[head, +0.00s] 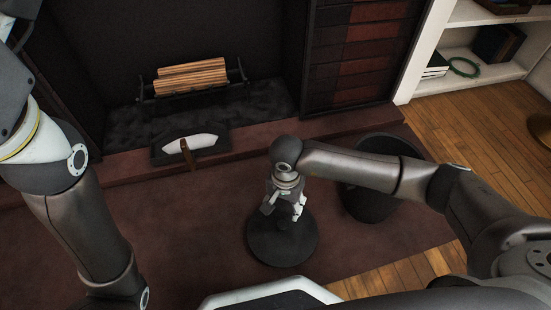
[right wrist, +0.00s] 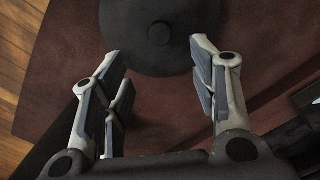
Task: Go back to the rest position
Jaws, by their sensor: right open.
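My right gripper (head: 284,211) is open and empty, pointing down over a dark round lid (head: 282,250). In the right wrist view its two fingers (right wrist: 156,58) are spread wide apart. The lid (right wrist: 185,52) lies beyond the fingertips there, and its small round knob (right wrist: 159,33) shows between and past them, not gripped. My left arm comes in at the left of the head view, but its gripper is out of the picture.
A dark round bin (head: 368,207) stands behind my right forearm, partly hidden by it. A fireplace with a log grate (head: 192,80) and a dark tool with a pale face (head: 190,146) on the hearth lie ahead. White shelves (head: 443,40) stand at the right.

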